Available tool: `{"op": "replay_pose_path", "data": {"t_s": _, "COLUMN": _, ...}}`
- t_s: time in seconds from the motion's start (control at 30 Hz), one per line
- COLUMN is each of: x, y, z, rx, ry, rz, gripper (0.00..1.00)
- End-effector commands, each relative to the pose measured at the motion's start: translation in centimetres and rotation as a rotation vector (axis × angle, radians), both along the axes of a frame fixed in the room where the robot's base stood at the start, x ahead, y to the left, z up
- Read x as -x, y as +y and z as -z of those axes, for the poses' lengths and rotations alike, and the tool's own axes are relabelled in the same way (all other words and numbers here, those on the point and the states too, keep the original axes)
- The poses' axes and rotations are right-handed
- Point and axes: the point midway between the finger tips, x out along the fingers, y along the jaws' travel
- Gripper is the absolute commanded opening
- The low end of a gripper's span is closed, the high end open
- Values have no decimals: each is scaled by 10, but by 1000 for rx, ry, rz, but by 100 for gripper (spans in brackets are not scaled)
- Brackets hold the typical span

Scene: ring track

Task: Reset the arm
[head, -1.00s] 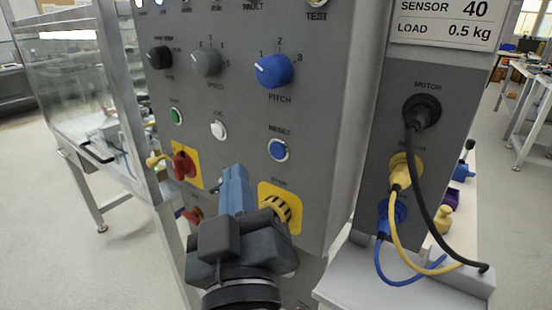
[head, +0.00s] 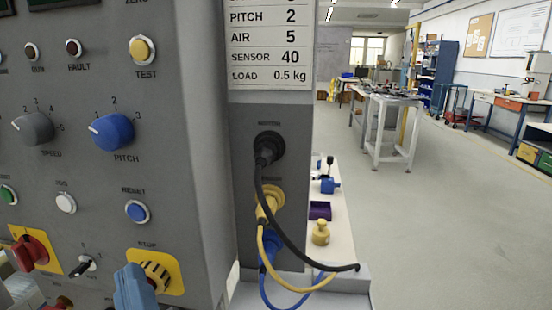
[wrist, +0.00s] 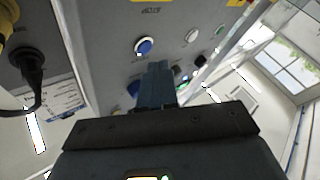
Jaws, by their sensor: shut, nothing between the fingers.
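The grey control panel (head: 175,60) fills the left of the head view. Its blue RESET button (head: 137,211) has a pale rim and sits below the blue PITCH knob (head: 113,131). The blue button also shows in the wrist view (wrist: 143,46), where the panel appears upside down. My gripper (head: 130,274) has blue fingers, shut and empty. In the head view it stands below the RESET button and covers the lower left of the yellow STOP plate (head: 169,257). In the wrist view the gripper (wrist: 157,66) points toward the panel; whether it touches anything cannot be told.
A white JOG button (head: 66,203) and a red switch (head: 30,252) are left of RESET. Black, yellow and blue cables (head: 281,220) hang from sockets at the panel's right. A pale bench (head: 337,232) stands behind. Open floor lies to the right.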

Motion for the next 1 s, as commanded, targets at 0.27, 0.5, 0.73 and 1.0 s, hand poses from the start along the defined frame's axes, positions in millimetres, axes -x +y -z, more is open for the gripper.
{"op": "replay_pose_path", "data": {"t_s": 0.27, "x": 10, "y": -132, "z": 96, "rx": 50, "ry": 136, "rz": 89, "gripper": 0}}
{"op": "replay_pose_path", "data": {"t_s": 0.5, "x": 57, "y": -233, "z": 149, "rx": 33, "ry": 278, "rz": 185, "gripper": 0}}
{"op": "replay_pose_path", "data": {"t_s": 0.73, "x": 123, "y": -309, "z": 173, "rx": -35, "ry": 418, "rz": 305, "gripper": 0}}
{"op": "replay_pose_path", "data": {"t_s": 1.0, "x": 210, "y": -366, "z": 173, "rx": -168, "ry": 571, "rz": 481, "gripper": 0}}
